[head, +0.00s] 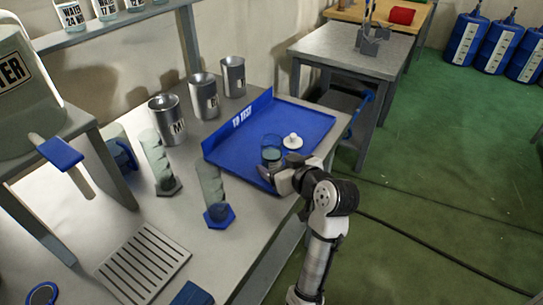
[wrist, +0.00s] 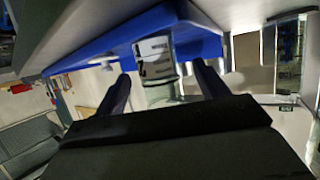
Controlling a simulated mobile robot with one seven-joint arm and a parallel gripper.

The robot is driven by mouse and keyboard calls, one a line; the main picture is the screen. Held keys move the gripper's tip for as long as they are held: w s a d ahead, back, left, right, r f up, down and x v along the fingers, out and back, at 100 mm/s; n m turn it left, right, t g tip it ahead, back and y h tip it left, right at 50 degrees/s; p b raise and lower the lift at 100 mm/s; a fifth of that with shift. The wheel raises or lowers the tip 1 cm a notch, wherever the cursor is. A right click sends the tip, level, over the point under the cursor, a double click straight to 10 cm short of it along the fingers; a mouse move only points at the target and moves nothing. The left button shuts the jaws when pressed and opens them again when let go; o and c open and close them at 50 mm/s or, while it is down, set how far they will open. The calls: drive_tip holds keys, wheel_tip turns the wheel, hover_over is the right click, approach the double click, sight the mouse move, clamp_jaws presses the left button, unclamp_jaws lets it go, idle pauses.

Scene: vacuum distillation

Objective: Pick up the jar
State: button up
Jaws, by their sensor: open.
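The jar (head: 271,155) is a small clear glass cylinder with a bluish upper part. It stands on the blue tray (head: 305,122) near the tray's front edge. My gripper (head: 276,176) is just in front of it and hides its lower part in the head view. In the wrist view, the picture is upside down and the jar (wrist: 156,60) shows between and beyond the two dark fingers of my gripper (wrist: 162,82). The fingers are apart, with visible gaps to the jar on both sides.
A white lid-like piece (head: 292,141) lies on the tray right beside the jar. A slotted grey rack (head: 143,263) lies at the front. The tray's right side is clear.

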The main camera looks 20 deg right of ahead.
sight(277, 159)
drive_tip(key=p+x, duration=0.1)
drive_tip(key=x, duration=0.3)
drive_tip(key=shift+w+d+r, duration=0.1)
drive_tip(key=shift+w+r, duration=0.05)
drive_tip(key=shift+w, duration=0.2)
drive_tip(key=shift+c, duration=0.3)
drive_tip(key=c, duration=1.1)
drive_tip(key=shift+c, duration=0.2)
drive_tip(key=shift+r, duration=0.2)
